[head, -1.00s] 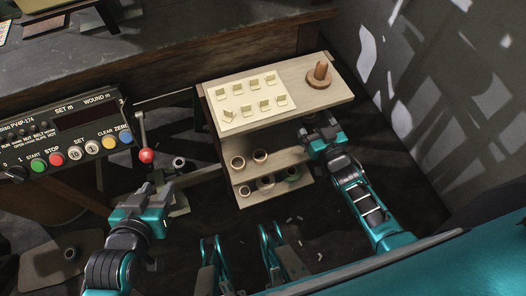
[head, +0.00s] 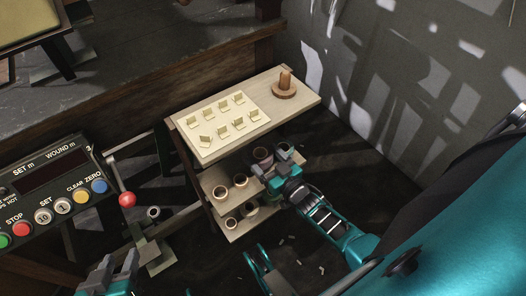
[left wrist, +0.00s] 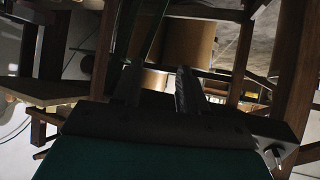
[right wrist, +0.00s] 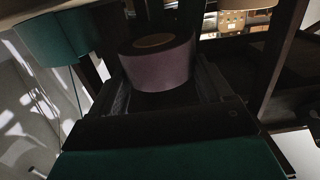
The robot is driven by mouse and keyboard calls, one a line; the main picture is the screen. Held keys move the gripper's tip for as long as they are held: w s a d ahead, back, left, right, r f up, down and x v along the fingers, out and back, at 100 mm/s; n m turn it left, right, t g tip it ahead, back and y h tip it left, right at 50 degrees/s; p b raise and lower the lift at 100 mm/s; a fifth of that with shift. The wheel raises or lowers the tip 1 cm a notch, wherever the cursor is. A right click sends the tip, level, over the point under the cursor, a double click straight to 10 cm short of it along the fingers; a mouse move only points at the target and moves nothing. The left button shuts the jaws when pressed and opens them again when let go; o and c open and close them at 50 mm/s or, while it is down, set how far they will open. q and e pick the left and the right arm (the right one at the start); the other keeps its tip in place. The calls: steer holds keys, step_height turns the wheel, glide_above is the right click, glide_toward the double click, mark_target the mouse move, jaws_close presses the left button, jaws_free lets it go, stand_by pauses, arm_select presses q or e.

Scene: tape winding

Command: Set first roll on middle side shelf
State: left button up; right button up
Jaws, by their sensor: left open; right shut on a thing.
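The side shelf unit (head: 297,85) has a pale wooden top and lower boards. The middle shelf (head: 212,176) holds two brown rolls (head: 241,180) at its left part. My right gripper (head: 270,162) is at the right end of this shelf, below the top board. It is shut on a dark purple-brown roll (head: 263,154); the roll also shows between the fingers in the right wrist view (right wrist: 158,68). I cannot tell whether the held roll touches the shelf. My left gripper (head: 118,262) is open and empty at the lower left, away from the shelf.
The bottom shelf (head: 237,232) holds more rolls. A control panel (head: 45,190) and red-knobbed crank (head: 127,199) stand left. A wall closes the right.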

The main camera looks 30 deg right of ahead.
mark_target(265, 166)
steer(key=shift+f, duration=0.35)
steer(key=shift+f+b, duration=0.3)
steer(key=shift+b, duration=0.05)
step_height(265, 166, down, 2)
steer(key=shift+f+b, duration=0.25)
steer(key=shift+b, duration=0.65)
steer(key=shift+f, duration=0.25)
steer(key=shift+r, duration=0.1)
steer(key=shift+f, duration=0.2)
steer(key=o, duration=0.9)
steer(key=shift+r, duration=0.1)
arm_select(q)
steer(key=shift+w+d+f, duration=0.3)
steer(key=shift+d, duration=0.35)
steer(key=shift+a+r, duration=0.1)
steer(key=shift+r, duration=0.1)
arm_select(e)
steer(key=shift+r, duration=0.15)
